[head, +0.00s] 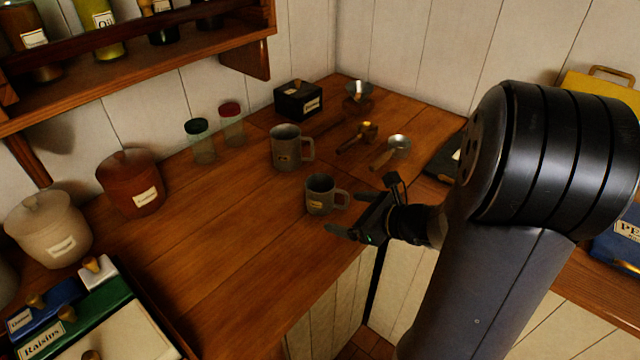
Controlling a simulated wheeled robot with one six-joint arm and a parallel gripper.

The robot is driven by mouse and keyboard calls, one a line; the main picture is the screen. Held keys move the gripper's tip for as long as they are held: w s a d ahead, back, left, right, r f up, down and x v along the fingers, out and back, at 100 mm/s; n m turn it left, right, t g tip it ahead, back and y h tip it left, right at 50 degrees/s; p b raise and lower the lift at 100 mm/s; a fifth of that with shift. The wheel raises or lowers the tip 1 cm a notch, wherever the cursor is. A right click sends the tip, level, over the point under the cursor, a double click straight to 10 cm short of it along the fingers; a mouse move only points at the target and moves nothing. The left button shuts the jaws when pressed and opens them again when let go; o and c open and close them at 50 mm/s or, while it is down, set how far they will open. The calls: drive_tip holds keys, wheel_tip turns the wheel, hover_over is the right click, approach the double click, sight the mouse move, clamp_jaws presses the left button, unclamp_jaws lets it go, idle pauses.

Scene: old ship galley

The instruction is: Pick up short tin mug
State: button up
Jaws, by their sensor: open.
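One finger shows in front of the mug's lower right and the other part is near the handle. I cannot tell whether it touches the mug. Nothing is seen between the fingers.
Behind the mugs are a black box (298,99) and several scoops (392,149). Two lidded glasses (201,142), a brown jar (131,184) and a cream jar (49,230) line the wall. A tray of boxes (150,318) is front left. The counter's left middle is clear.

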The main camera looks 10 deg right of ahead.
sight(331, 194)
drive_tip(key=shift+o, duration=0.2)
drive_tip(key=shift+w+d+r+m+t, duration=0.1)
drive_tip(key=shift+w+d+m+t, duration=0.4)
drive_tip(key=shift+w+d+m, duration=0.6)
drive_tip(key=shift+w+h, duration=0.3)
drive_tip(key=p+x, duration=0.1)
drive_tip(key=x, duration=0.9)
drive_tip(key=shift+a, duration=0.1)
drive_tip(key=c, duration=1.1)
